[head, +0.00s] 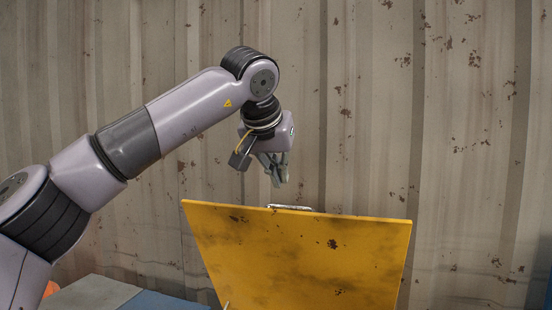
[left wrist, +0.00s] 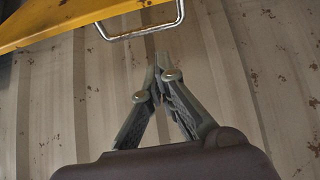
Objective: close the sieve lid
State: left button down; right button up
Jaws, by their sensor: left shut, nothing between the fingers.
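The sieve lid (head: 300,255) is a yellow, rust-spotted panel standing tilted up, wide open, in the lower middle of the head view. A metal handle (head: 290,208) shows at its top edge. In the left wrist view the lid's yellow edge (left wrist: 60,20) crosses the top left, with the U-shaped handle (left wrist: 145,32) hanging into view. My left gripper (head: 279,183) is shut and empty, just above and behind the lid's top edge near the handle. Its fingertips (left wrist: 163,62) point toward the handle and appear apart from it. The right gripper is not in view.
A rusty corrugated metal wall (head: 430,120) stands behind the lid. Grey and blue flat surfaces (head: 150,300) lie at the lower left, with a bit of orange (head: 50,289) beside them. The space above and right of the lid is clear.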

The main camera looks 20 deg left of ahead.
aim_at(278, 218)
pick_arm(q)
jog(key=x, duration=0.4)
jog(key=shift+w+p, duration=0.1)
jog(key=shift+p, duration=0.2)
jog(key=s, duration=0.2)
jog(key=s+f, duration=0.1)
jog(key=s, duration=0.1)
jog(key=shift+a, duration=0.1)
jog(key=shift+f, duration=0.2)
jog(key=shift+w, duration=0.15)
jog(key=shift+s, duration=0.2)
